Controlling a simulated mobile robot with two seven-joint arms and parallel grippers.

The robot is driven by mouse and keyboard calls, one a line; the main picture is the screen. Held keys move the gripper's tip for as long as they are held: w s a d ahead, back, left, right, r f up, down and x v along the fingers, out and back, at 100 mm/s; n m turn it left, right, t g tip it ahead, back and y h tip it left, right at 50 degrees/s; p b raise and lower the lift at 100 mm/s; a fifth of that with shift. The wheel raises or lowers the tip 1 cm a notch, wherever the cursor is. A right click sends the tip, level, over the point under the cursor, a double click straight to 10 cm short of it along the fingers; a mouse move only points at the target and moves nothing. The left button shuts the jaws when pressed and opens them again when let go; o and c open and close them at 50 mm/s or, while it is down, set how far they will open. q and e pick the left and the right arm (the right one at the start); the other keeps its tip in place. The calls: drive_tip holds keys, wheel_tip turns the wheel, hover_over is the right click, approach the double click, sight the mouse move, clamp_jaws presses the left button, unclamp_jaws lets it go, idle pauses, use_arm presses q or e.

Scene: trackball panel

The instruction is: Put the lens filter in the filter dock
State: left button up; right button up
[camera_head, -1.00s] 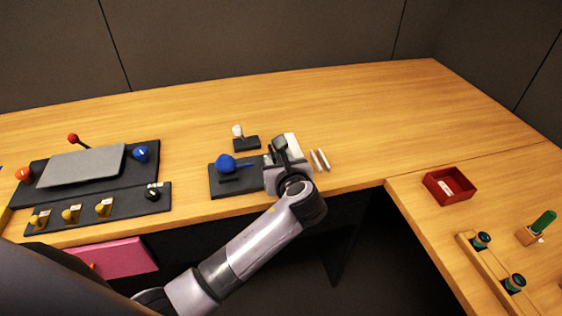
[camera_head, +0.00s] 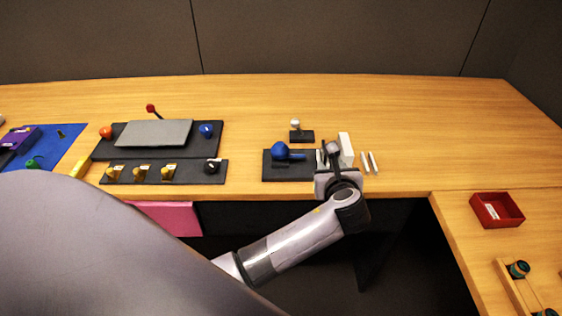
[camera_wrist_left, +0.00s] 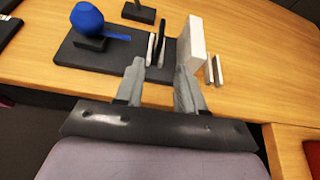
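My left gripper (camera_head: 333,150) is low over the right end of a black base plate on the desk. In the left wrist view its two fingers (camera_wrist_left: 158,82) are apart, with nothing between their tips. Just beyond the fingertips stand a thin white slat (camera_wrist_left: 150,49) and a thin black slat (camera_wrist_left: 162,42). An upright white block (camera_wrist_left: 191,43) is close by the right finger; I cannot tell if they touch. A blue ball-shaped piece with a handle (camera_head: 281,151) sits on the black plate (camera_head: 272,172). I cannot tell which piece is the lens filter or the filter dock. My right gripper is out of view.
Two pale slats (camera_head: 370,162) lie right of the white block. A black panel with knobs (camera_head: 206,142) is at left. A red box (camera_head: 497,210) and wooden rack (camera_head: 512,288) are at right. The desk's back is clear.

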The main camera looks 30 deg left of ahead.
use_arm(q)
drive_tip(key=s+f+n+g+h, duration=0.1)
drive_tip(key=s+f+n+h, duration=0.3)
drive_tip(key=s+f+n, duration=0.45)
drive_tip(key=s+f+n+h, duration=0.2)
drive_tip(key=s+f+n, duration=0.1)
drive_tip(key=s+n, duration=0.6)
drive_tip(key=s+a+f+n+h, duration=0.1)
drive_tip(key=s+f+n+h, duration=0.2)
drive_tip(key=s+n, duration=0.5)
drive_tip(key=shift+s+f+n, duration=0.15)
drive_tip(key=shift+s+n, duration=0.25)
drive_tip(key=shift+n, duration=0.05)
drive_tip(key=shift+a, duration=0.1)
